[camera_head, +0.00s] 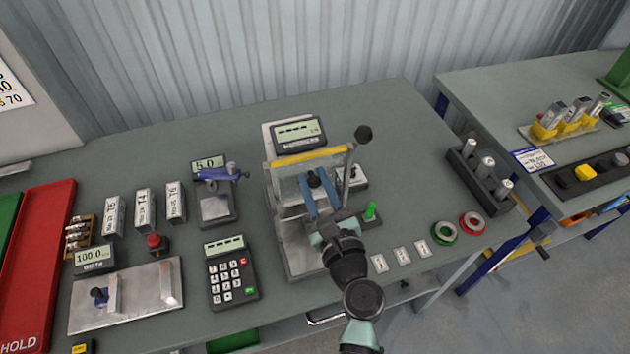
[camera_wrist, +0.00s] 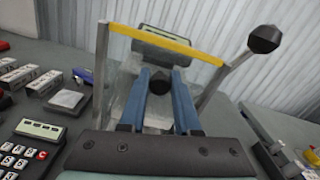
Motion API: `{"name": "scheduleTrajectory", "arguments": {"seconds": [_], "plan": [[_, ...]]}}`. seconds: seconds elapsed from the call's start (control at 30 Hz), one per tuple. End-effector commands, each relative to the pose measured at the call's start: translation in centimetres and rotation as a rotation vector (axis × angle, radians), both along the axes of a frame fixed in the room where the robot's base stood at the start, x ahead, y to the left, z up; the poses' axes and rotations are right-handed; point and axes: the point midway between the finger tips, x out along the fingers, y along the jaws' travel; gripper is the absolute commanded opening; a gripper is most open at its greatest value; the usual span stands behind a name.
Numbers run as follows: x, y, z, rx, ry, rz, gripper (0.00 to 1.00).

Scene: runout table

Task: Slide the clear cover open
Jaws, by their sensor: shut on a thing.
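The clear cover (camera_head: 288,187) is a see-through panel on the machine in the middle of the table, under a yellow top bar (camera_head: 308,156). It also shows in the wrist view (camera_wrist: 133,98). A black knob (camera_head: 314,178) stands on the cover's front, and it shows between my fingertips in the wrist view (camera_wrist: 160,80). My gripper (camera_head: 316,188) has blue fingers and is shut on this knob. The fingers hide the sides of the knob and part of the cover. A metal base plate (camera_head: 297,245) lies in front of the cover.
A lever with a black ball (camera_head: 363,133) rises at the machine's right. A keypad (camera_head: 232,272) and a small blue-topped gauge (camera_head: 217,190) stand to the left. A dark rack (camera_head: 480,175) is further right.

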Motion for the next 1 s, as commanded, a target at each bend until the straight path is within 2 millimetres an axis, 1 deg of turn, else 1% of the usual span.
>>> {"name": "scheduleTrajectory", "arguments": {"seconds": [0.03, 0.07, 0.2, 0.5, 0.63, 0.77, 1.0], "plan": [[0.0, 0.0, 0.0, 0.001, 0.000, 0.000, 0.00], [0.0, 0.0, 0.0, 0.001, 0.000, 0.000, 0.37], [0.0, 0.0, -0.1, 0.001, 0.001, 0.000, 0.62], [-0.1, 0.0, -0.1, 0.001, 0.001, 0.000, 0.62], [-0.9, -0.3, -0.2, 0.001, 0.002, 0.000, 0.62], [-2.9, -1.0, -0.3, 0.000, 0.003, -0.003, 0.62], [-8.0, -2.6, -0.5, 0.000, 0.004, -0.003, 0.62]]}}
